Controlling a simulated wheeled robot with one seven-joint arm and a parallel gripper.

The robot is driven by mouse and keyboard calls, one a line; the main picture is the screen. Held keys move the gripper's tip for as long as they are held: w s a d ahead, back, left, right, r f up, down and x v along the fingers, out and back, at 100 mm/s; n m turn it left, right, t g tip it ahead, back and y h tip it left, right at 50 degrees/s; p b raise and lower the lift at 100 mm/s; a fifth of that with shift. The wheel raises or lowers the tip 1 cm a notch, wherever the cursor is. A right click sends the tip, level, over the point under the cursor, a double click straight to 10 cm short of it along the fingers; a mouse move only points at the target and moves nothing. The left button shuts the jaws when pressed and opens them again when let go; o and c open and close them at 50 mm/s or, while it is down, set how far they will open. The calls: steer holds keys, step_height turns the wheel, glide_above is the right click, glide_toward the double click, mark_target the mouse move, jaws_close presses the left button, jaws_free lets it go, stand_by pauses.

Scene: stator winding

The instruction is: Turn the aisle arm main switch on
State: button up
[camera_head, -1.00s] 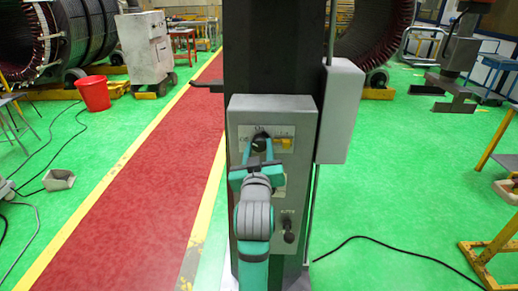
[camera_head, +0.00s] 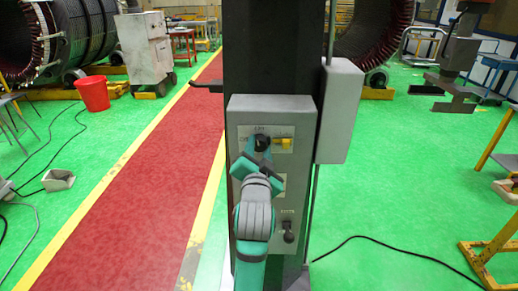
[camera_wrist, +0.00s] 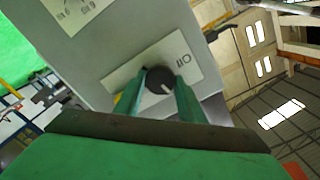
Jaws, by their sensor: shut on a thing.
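The main switch is a black round knob (camera_head: 262,142) on a white label plate near the top of the grey control box (camera_head: 236,225). In the wrist view my gripper (camera_wrist: 160,88) is shut on the knob. The gripper is tilted in the head view and partly hides the plate.
A yellow part (camera_head: 284,142) sits right of the knob on the same plate. A black lever (camera_head: 289,232) is lower on the box. A grey side box (camera_head: 340,110) hangs on the dark column (camera_head: 270,60). A black cable lies on the green floor at right.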

steer(key=shift+m, duration=1.1)
steer(key=o, duration=1.1)
steer(key=shift+c, duration=0.2)
steer(key=s, duration=1)
steer(key=shift+s, duration=0.4)
steer(key=shift+f, duration=0.1)
